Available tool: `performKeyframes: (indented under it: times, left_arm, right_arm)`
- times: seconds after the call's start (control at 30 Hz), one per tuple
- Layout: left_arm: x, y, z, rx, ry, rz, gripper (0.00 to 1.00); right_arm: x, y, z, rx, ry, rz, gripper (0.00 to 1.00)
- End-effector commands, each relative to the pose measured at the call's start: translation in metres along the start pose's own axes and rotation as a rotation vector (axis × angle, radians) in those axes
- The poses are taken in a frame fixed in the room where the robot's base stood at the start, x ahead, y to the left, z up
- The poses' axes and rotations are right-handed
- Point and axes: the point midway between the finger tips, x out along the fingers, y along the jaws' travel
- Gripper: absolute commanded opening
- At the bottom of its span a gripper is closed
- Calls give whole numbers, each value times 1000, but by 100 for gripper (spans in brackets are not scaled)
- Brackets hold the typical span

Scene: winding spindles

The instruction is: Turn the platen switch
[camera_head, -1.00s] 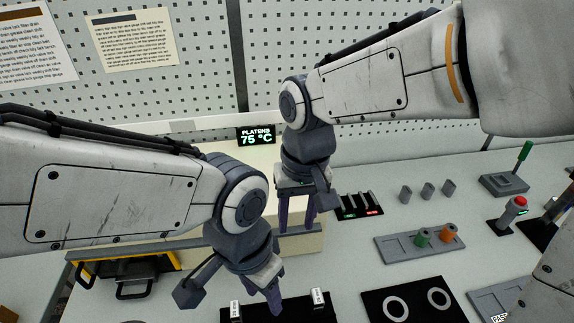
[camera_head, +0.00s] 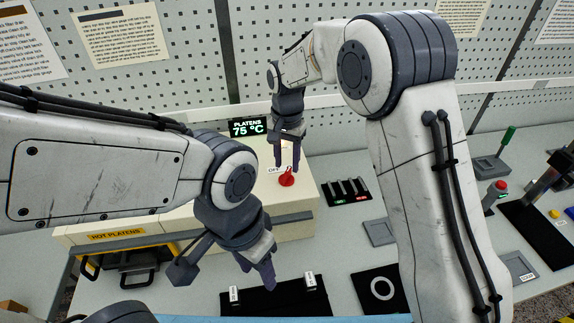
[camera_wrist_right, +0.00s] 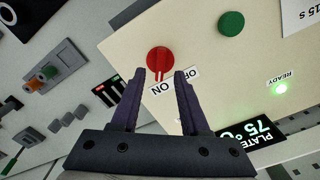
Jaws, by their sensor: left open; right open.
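The platen switch (camera_head: 287,180) is a red knob on the cream platen box (camera_head: 190,218). It also shows in the right wrist view (camera_wrist_right: 159,59), where its pointer appears to face the ON label (camera_wrist_right: 161,88), with the OFF label (camera_wrist_right: 190,75) beside it. My right gripper (camera_head: 287,167) is open and empty just above the switch; in its wrist view the two fingers (camera_wrist_right: 160,76) flank the line to the knob, and contact cannot be told. My left gripper (camera_head: 258,276) is open and empty, low in front of the box.
A display (camera_head: 248,127) reads PLATENS 75 °C. A green knob (camera_wrist_right: 231,23) and a lit READY lamp (camera_wrist_right: 281,89) are near the switch. A black mat (camera_head: 276,298) lies below my left gripper. A slotted black panel (camera_head: 347,190) stands right of the box.

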Motion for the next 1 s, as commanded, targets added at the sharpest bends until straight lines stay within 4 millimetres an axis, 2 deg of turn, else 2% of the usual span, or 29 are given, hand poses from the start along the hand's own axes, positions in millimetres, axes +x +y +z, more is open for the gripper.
performKeyframes:
  times: [0.2,0.57,0.6,0.67,0.7,1.0]
  left_arm:
    - [-9,1,0,2,0,0,50]
    - [-9,1,0,2,0,0,50]
    - [-9,1,0,2,0,0,50]
    - [-9,1,0,2,0,0,50]
    - [-10,1,0,2,0,0,50]
    - [-10,1,0,2,0,0,50]
  right_arm:
    - [25,0,0,-1,-1,1,45]
    - [31,0,0,-1,0,0,45]
    - [31,0,0,-1,0,0,30]
    - [31,0,0,-1,0,-1,7]
    - [31,0,0,-1,0,-1,0]
    - [31,0,0,-13,0,0,0]
